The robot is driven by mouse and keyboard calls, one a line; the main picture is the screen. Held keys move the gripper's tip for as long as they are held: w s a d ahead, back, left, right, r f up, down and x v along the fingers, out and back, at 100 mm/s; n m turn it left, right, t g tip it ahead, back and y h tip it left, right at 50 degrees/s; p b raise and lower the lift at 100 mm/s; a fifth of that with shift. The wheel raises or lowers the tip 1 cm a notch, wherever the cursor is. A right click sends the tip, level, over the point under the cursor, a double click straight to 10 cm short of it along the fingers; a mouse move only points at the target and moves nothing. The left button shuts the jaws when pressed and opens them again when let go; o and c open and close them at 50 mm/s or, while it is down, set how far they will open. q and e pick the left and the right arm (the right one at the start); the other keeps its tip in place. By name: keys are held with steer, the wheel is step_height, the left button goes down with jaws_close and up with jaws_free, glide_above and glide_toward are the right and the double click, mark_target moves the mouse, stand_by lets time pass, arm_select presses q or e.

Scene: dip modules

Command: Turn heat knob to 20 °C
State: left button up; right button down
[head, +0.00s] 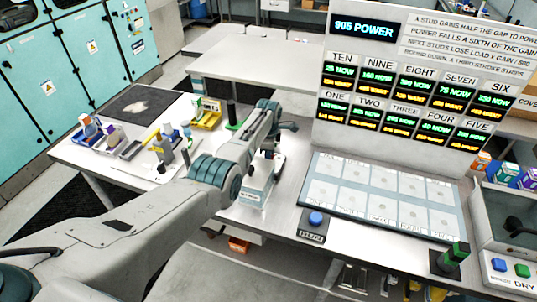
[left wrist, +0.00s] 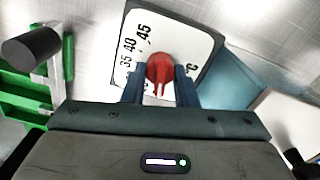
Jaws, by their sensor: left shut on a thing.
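The heat knob (left wrist: 160,68) is red and sits on a white dial plate (left wrist: 150,30) in the left wrist view. The plate shows black marks 35, 40 and 45, and part of a °C sign; the 20 mark is not visible. My left gripper (left wrist: 161,93) has its two blue fingers on either side of the knob, shut on it. In the head view, my left arm covers most of the white device (head: 258,185), and the knob is hidden there. My right gripper is in neither view.
A blue button box (head: 315,219) and a panel of pale square pads (head: 375,200) lie right of the device. A green-handled lever (head: 456,254) stands at the front right. Small trays and bottles (head: 120,140) are on the left table. A green stand (left wrist: 30,95) is left of the dial.

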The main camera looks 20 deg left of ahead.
arm_select(q)
steer(key=shift+w+a+r, duration=0.1)
steer(key=shift+r, duration=0.1)
stand_by(0.3)
steer(key=o, duration=1)
steer(key=shift+c, duration=0.2)
steer(key=shift+o, duration=0.2)
steer(key=shift+f, duration=0.1)
step_height(320, 180, up, 11)
steer(key=b, duration=0.2)
steer(key=shift+b, duration=0.3)
steer(key=shift+f, duration=0.15)
